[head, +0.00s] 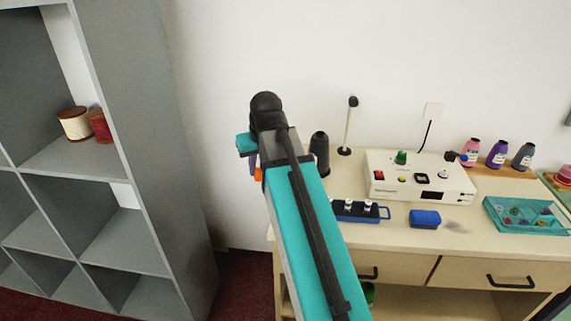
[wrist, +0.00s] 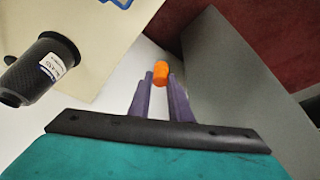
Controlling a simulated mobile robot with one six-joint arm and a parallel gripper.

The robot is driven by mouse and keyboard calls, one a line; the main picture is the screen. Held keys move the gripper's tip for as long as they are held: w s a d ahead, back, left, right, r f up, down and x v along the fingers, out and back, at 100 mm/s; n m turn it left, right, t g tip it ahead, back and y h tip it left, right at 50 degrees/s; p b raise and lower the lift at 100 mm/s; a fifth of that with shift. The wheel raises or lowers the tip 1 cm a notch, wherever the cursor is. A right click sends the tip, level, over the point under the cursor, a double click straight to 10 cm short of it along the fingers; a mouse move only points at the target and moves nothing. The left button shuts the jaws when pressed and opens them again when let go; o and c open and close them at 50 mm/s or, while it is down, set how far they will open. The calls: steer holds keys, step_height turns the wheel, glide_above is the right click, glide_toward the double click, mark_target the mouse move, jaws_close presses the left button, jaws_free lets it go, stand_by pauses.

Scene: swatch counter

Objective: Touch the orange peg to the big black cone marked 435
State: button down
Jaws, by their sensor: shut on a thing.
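My gripper (wrist: 160,80) has purple fingers shut on the orange peg (wrist: 161,70), whose rounded end sticks out past the fingertips. In the head view the peg (head: 258,173) shows as a small orange patch left of my arm, and much of the gripper is hidden. A big black cone (head: 319,145) stands on the counter just right of my arm, its lower part partly covered. In the wrist view the black cone (wrist: 40,68) is at the left with a white label too small to read surely. The peg is apart from the cone.
The counter (head: 400,240) holds a white box (head: 418,178) with knobs, a blue rack (head: 360,210), a blue block (head: 425,218), a teal tray (head: 525,228), a thin post (head: 349,125) and several smaller cones (head: 497,153). A grey shelf unit (head: 150,130) stands left, with a gap between.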

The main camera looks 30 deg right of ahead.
steer(key=w+a+f+n, duration=0.1)
steer(key=w+a, duration=0.2)
steer(key=a, duration=1)
steer(key=shift+w+a, duration=0.2)
steer(key=shift+w, duration=0.05)
steer(key=shift+s, duration=0.15)
